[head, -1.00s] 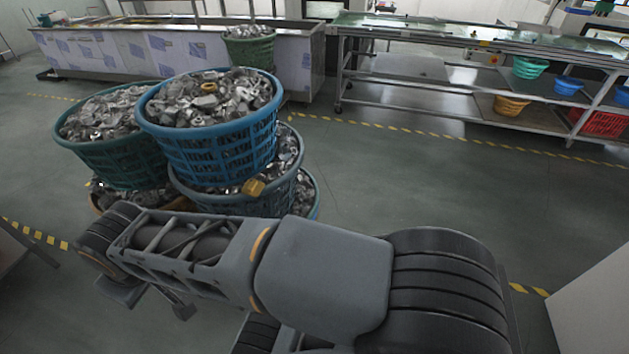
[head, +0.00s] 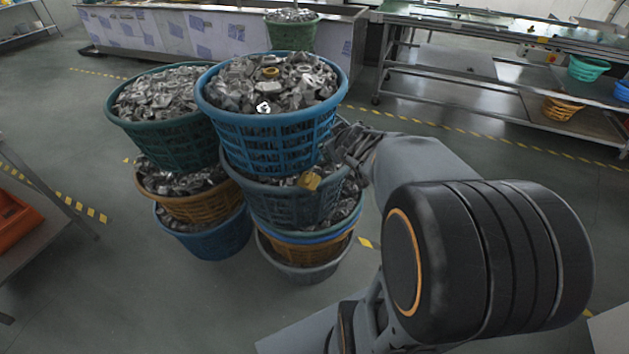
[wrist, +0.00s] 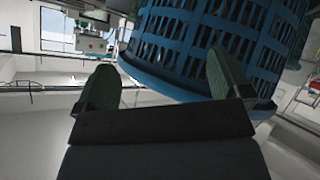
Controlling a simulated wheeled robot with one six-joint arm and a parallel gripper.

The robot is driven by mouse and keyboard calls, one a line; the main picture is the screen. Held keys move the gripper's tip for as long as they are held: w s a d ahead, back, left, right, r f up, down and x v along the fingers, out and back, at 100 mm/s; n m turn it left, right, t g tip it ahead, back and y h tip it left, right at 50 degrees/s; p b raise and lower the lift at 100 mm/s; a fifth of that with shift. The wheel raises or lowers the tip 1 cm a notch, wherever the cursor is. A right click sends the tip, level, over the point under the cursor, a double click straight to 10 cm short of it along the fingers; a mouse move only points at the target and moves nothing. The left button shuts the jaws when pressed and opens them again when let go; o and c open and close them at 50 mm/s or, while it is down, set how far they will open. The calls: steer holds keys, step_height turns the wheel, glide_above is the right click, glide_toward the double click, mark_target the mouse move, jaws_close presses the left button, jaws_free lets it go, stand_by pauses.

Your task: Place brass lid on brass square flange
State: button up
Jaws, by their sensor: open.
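A brass piece with a dark opening (head: 270,72) lies on the metal parts in the upper blue basket (head: 275,128). A second, blocky brass piece (head: 309,180) lies at the front of the grey-blue basket below. I cannot tell surely which is the lid and which the square flange. My gripper (head: 345,145) is right of the blue basket, above and right of the lower brass piece, partly hidden by my arm. In the wrist view my gripper (wrist: 165,85) is open and empty, its green-grey fingers apart, with the blue basket's slatted wall (wrist: 215,40) beyond. No brass shows there.
A green basket (head: 165,138) of metal parts stands left, above an orange basket (head: 200,203). A small white part (head: 263,107) sits at the blue basket's front rim. A long bench (head: 220,35) and metal tables (head: 480,45) stand behind. The floor around the stacks is open.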

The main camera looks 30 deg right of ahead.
step_height(320, 180, down, 2)
steer(key=w+d+n+t+y, duration=0.1)
steer(key=w+d+n, duration=0.1)
steer(key=d, duration=0.1)
steer(key=n+g+y, duration=0.1)
steer(key=n+y, duration=0.3)
steer(key=y, duration=0.6)
glide_toward(309, 177)
steer(key=shift+y, duration=0.5)
steer(key=shift+d+f+x, duration=0.1)
steer(key=shift+x, duration=1.3)
steer(key=shift+d+f+x, duration=0.1)
steer(key=shift+d+x, duration=0.05)
steer(key=shift+x, duration=1.25)
steer(key=shift+d+f+x, duration=0.1)
steer(key=shift+x, duration=1.3)
steer(key=shift+w, duration=0.15)
steer(key=shift+c, duration=0.3)
steer(key=shift+r, duration=0.1)
steer(key=c, duration=1.3)
